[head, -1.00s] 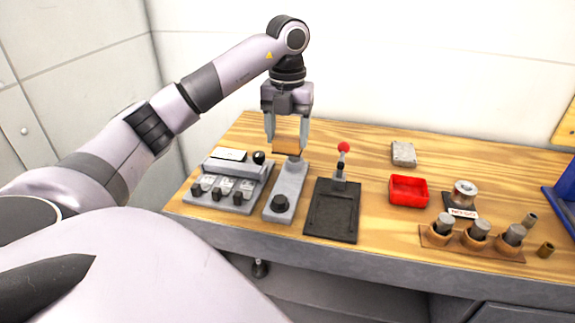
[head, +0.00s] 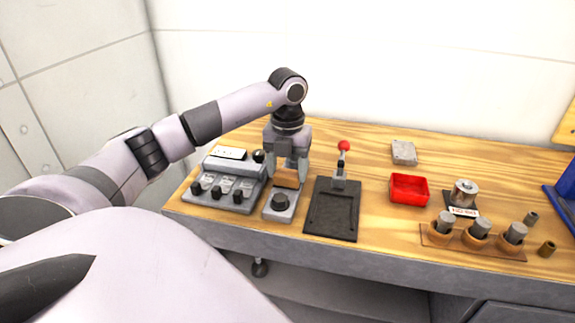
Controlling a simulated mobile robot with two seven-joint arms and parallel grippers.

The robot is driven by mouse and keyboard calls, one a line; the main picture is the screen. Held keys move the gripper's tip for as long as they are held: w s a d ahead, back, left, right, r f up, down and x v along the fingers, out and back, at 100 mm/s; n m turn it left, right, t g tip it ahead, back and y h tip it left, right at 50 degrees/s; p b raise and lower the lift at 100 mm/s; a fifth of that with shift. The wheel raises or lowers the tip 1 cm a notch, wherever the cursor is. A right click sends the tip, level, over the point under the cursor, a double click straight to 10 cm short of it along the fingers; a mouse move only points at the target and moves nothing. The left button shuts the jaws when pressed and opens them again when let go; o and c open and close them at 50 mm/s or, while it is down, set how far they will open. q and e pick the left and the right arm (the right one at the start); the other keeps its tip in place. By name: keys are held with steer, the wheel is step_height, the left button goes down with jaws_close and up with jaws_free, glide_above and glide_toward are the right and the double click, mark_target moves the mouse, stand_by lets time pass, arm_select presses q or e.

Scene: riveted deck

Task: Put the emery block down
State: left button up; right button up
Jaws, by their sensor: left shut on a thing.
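The emery block, a brown block (head: 287,180), is between the fingers of my left gripper (head: 287,181), which is shut on it. Gripper and block are over the long grey fixture with a black round knob (head: 280,202), just behind the knob in the picture. The gripper hides the far part of that fixture. I cannot tell whether the block touches it. My right gripper is not in view.
A grey switch box (head: 222,190) stands close on the left. A black plate with a red-knobbed lever (head: 333,208) is close on the right. Further right are a grey block (head: 404,153), a red tray (head: 409,190), a spool (head: 464,192) and a rack of cylinders (head: 473,240).

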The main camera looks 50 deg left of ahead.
mark_target(288, 173)
arm_select(q)
steer(key=shift+f, duration=0.2)
steer(key=o, duration=1.1)
steer(key=shift+r, duration=0.2)
step_height(288, 173, up, 12)
steer(key=shift+r+p, duration=0.1)
steer(key=shift+p, duration=0.55)
steer(key=shift+s, duration=0.1)
